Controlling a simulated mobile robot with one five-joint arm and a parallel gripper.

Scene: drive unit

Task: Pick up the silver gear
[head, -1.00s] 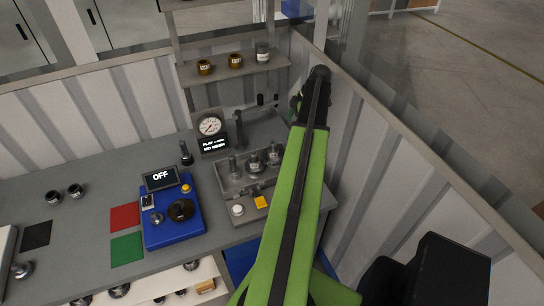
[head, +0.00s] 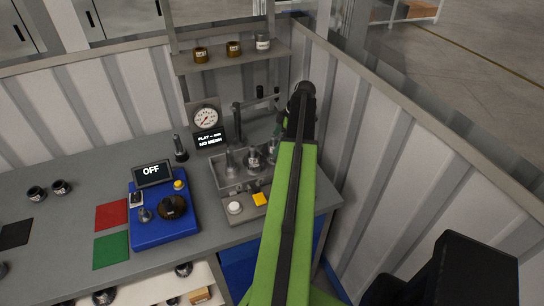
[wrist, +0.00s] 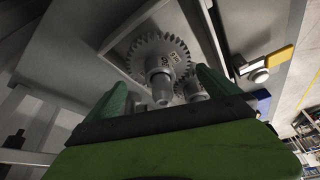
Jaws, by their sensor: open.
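In the wrist view a silver toothed gear (wrist: 158,50) with a stepped hub sits in the grey fixture tray (wrist: 120,42). A second silver gear (wrist: 192,86) is beside it, partly hidden by my right finger. My gripper (wrist: 168,88) is open, with its green fingers on either side of the hubs; I see no contact. In the head view the fixture tray (head: 226,184) stands on the bench with several silver posts and gears on it. My gripper (head: 281,126) is just right of it, mostly hidden by my own arm. I cannot tell which gear the task means.
A gauge (head: 206,118) and sign stand behind the tray. A blue device (head: 160,228) reading OFF is to its left, with red (head: 111,214) and green (head: 111,250) squares beyond. A ribbed wall (head: 350,150) rises close on the right. A shelf (head: 230,58) is above.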

